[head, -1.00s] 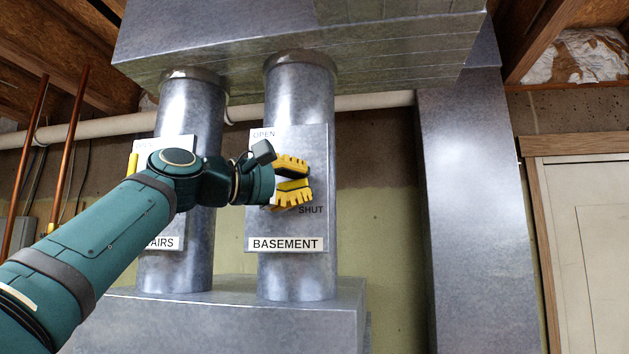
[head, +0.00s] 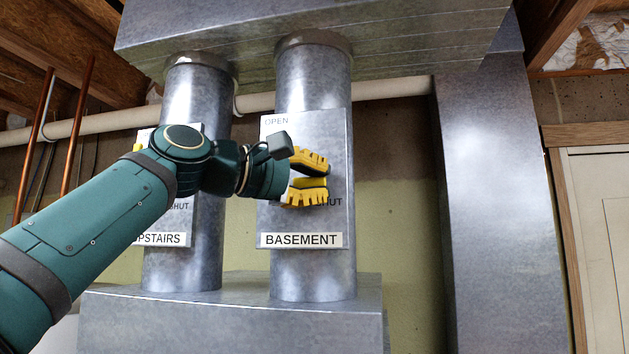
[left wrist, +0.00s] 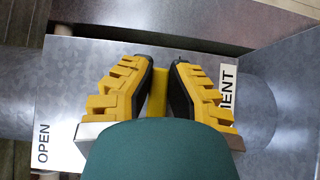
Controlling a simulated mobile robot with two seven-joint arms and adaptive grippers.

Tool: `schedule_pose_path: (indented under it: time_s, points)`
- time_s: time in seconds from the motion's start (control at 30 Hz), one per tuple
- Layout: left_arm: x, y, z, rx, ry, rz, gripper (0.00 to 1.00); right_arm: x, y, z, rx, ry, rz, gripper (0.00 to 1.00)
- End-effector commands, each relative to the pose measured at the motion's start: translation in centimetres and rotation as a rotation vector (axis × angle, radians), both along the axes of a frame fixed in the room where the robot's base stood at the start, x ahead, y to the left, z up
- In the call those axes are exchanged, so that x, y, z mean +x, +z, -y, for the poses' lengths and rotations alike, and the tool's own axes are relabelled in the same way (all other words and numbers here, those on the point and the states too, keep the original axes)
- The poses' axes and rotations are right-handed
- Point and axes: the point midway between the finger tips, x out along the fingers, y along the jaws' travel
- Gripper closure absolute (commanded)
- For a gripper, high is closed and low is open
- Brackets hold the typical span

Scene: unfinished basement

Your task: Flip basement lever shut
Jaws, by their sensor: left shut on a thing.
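The basement damper plate (head: 334,140) is on the right-hand round duct, with OPEN at its top, SHUT lower right and a BASEMENT label below. My left gripper (head: 322,183) is in front of this plate, beside the partly covered SHUT word. In the left wrist view, the gripper (left wrist: 163,75) is closed around the yellow basement lever (left wrist: 156,92), which shows between its fingers. My right gripper is not in view.
The upstairs plate (head: 178,218) is on the left-hand duct, partly behind my left arm; a bit of yellow shows there. A large metal box is above and another (head: 230,322) below. A plain duct (head: 495,190) and a pale door (head: 600,240) stand at right.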

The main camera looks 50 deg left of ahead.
Motion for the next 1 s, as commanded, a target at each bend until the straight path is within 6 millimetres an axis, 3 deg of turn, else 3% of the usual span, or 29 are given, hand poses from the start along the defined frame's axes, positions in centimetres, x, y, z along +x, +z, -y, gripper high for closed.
schedule_pose_path:
  time_s: [0.1,0.13,0.2,0.23,0.63,1.0]
  points:
    - [0.2,-0.2,0.0,0.0,0.0,-0.006,1.0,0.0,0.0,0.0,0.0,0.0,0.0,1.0]
    - [0.2,-0.2,0.0,0.0,0.0,-0.006,0.8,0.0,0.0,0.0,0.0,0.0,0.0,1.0]
    - [0.2,-0.2,0.0,0.0,0.0,-0.006,0.55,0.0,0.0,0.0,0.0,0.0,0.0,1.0]
    - [0.1,-0.2,0.0,0.0,0.0,-0.005,0.52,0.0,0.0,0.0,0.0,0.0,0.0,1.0]
    - [-0.7,0.0,-0.1,0.001,0.0,0.0,0.52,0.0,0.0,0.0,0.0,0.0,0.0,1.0]
    - [-7.4,0.1,-1.5,0.0,0.0,0.0,0.52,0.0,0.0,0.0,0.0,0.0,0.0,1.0]
